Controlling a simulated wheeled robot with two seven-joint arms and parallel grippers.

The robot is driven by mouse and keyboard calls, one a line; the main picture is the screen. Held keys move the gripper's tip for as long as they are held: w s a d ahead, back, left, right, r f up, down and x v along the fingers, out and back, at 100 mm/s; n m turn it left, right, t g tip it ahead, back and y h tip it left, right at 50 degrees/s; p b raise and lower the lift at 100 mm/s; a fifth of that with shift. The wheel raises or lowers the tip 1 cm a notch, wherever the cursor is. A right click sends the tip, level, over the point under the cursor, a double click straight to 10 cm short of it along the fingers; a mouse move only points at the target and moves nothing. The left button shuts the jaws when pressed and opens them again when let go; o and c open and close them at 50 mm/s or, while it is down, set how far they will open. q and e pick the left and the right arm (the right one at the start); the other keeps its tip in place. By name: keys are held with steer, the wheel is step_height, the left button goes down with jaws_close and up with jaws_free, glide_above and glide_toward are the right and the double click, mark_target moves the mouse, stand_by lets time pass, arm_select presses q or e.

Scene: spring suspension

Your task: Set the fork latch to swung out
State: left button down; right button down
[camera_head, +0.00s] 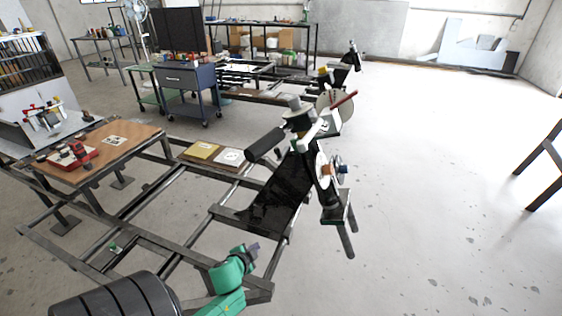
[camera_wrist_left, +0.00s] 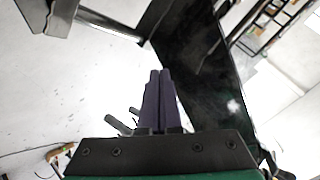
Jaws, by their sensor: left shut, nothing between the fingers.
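My left gripper (camera_head: 254,248) is low in the head view, in front of the near end of the machine's steel frame (camera_head: 258,289). Its dark purple fingers (camera_wrist_left: 160,100) are pressed together in the left wrist view, with nothing between them. I cannot single out the fork latch for certain. Small grey rod-like parts (camera_wrist_left: 119,124) show left of the fingers in the left wrist view; I cannot tell what they are. A dark panel (camera_head: 275,205) stands up and right of the gripper, apart from it in the head view. My right gripper is not in view.
The spring machine's head (camera_head: 322,170), with discs and a black cylinder (camera_head: 265,144), rises behind the panel. A wooden-topped bench (camera_head: 125,160) holds a red tool (camera_head: 72,157). A blue cart (camera_head: 190,95) stands farther back.

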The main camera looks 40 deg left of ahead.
arm_select(q)
steer(key=w+a+r+m+t+y+b, duration=0.1)
steer(key=w+r+m+t, duration=0.3)
steer(key=r, duration=0.9)
steer(key=t+b, duration=0.1)
steer(key=t, duration=0.2)
glide_toward(279, 156)
steer(key=s+d+r, duration=0.2)
steer(key=shift+d+f+y, duration=0.1)
steer(key=shift+d+y, duration=0.05)
steer(key=shift+y, duration=0.15)
steer(key=shift+w, duration=0.15)
steer(key=p+x, duration=0.1)
steer(key=x, duration=0.8)
steer(key=shift+w+a, duration=0.2)
steer(key=shift+w, duration=0.15)
